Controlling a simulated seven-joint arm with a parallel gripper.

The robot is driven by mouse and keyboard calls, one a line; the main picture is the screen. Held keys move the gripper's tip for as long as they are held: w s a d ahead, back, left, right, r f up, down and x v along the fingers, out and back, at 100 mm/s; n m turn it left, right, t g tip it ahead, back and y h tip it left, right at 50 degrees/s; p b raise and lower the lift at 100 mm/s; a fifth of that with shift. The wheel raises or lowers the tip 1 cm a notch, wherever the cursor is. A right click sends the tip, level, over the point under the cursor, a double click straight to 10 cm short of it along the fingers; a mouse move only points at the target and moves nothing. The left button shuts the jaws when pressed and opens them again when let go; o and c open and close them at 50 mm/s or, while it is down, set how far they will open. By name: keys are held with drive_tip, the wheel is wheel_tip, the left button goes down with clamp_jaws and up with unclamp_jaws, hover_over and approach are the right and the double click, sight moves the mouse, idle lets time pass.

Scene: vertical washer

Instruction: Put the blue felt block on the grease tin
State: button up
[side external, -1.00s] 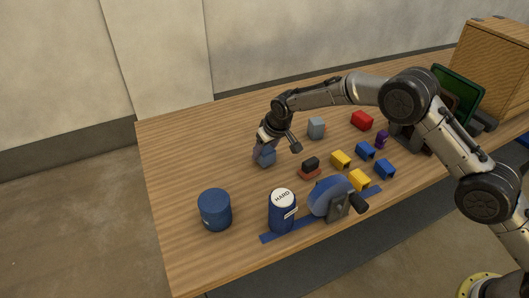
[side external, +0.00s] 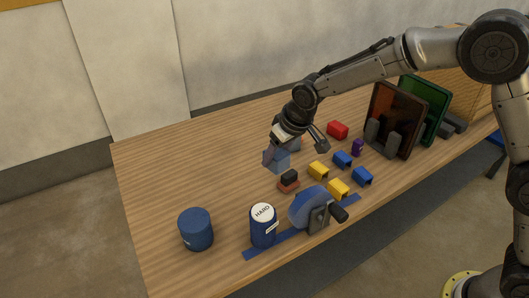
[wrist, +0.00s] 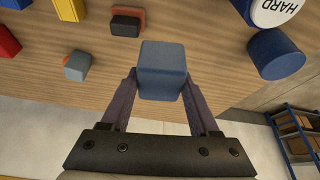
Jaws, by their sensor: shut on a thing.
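The blue felt block (side external: 278,161) is held between the fingers of my gripper (side external: 275,160), which is shut on it. In the wrist view the block (wrist: 162,70) sits between the two fingertips (wrist: 162,85) and appears above the table. A plain blue cylindrical tin (side external: 195,229) stands upright at the near left of the table. A blue tin with a white lid marked HARD (side external: 263,226) stands to its right. I cannot read a grease label on either. Both tins are apart from the block and also show in the wrist view, the plain one (wrist: 276,54) and the HARD one (wrist: 275,10).
A black block on a red-brown one (side external: 288,181) lies close by. A blue wheel tool (side external: 308,207) stands right of the HARD tin. Yellow, blue, red and purple pieces lie to the right; a grey block (wrist: 77,66) is near. The table's left part (side external: 185,170) is clear.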

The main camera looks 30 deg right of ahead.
drive_tip(key=shift+s+d+r, duration=0.15)
drive_tip(key=shift+s+r, duration=0.1)
drive_tip(key=shift+s, duration=0.3)
drive_tip(key=shift+s+d, duration=0.1)
drive_tip(key=shift+s, duration=0.15)
drive_tip(key=shift+s+r+m, duration=0.15)
drive_tip(key=shift+s+m, duration=0.15)
drive_tip(key=s+a+r+n+y, duration=0.1)
drive_tip(key=s+a+r, duration=0.35)
drive_tip(key=a, duration=0.35)
drive_tip(key=s+a+r+n, duration=0.2)
drive_tip(key=s+a+r, duration=0.2)
drive_tip(key=s+a, duration=0.25)
approach(188, 215)
drive_tip(key=shift+w+a+f, duration=0.2)
drive_tip(key=shift+w+f, duration=0.05)
drive_tip(key=shift+w, duration=0.25)
drive_tip(key=shift+w+a+f, duration=0.15)
drive_tip(key=shift+w+f, duration=0.15)
drive_tip(key=shift+w, duration=0.2)
drive_tip(key=shift+w+f, duration=0.1)
drive_tip(key=shift+f, duration=1.55)
drive_tip(key=shift+f, duration=0.2)
